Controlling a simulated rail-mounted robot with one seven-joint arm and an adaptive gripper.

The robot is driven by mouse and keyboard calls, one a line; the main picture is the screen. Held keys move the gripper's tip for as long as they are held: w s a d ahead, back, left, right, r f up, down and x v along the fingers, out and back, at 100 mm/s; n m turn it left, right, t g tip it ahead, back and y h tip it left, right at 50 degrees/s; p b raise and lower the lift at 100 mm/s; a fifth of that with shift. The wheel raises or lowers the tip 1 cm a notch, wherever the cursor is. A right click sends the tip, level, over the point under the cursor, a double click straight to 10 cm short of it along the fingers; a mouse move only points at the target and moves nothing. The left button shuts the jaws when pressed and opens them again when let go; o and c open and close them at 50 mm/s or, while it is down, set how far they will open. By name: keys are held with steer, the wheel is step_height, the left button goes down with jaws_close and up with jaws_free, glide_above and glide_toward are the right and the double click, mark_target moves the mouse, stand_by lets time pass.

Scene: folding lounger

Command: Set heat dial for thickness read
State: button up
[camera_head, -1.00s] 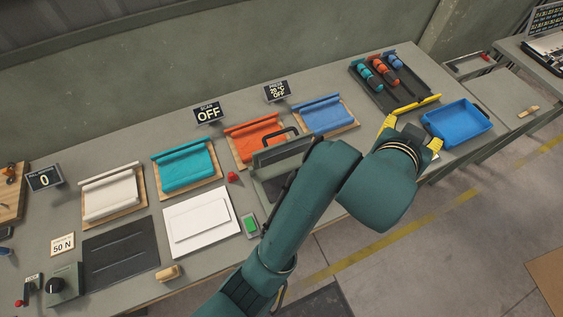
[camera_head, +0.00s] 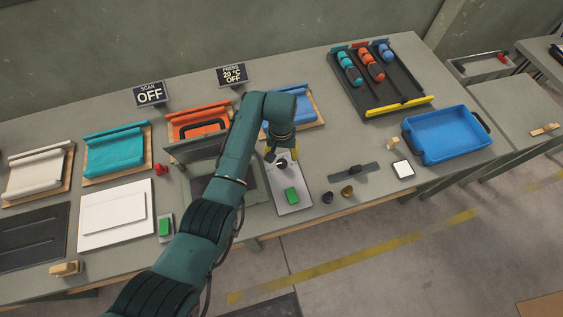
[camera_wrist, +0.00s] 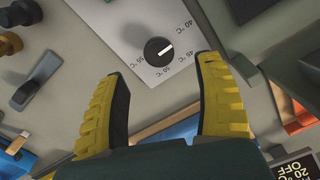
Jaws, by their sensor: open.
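The heat dial (camera_wrist: 158,51) is a round black knob with a white pointer on a pale panel (camera_wrist: 112,18), ringed by temperature marks in °C. In the wrist view its pointer slants to the upper right; the exact setting is hard to read. In the head view the panel (camera_head: 291,207) lies right of the press (camera_head: 252,187), with a green button (camera_head: 292,196). My gripper (camera_wrist: 163,70) is open, its yellow fingers either side of the dial's lower area and apart from it. The press sign (camera_head: 232,76) reads 20 °C OFF.
The scan sign (camera_head: 150,94) reads OFF. Small dark and brass pieces (camera_head: 347,191) and a flat grey bar (camera_head: 354,171) lie right of the panel. A blue bin (camera_head: 447,137) stands farther right.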

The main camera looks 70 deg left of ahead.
mark_target(282, 163)
step_height(282, 163, down, 7)
steer(key=shift+w+r+b, duration=0.1)
steer(key=shift+b, duration=0.45)
steer(key=c, duration=1.2)
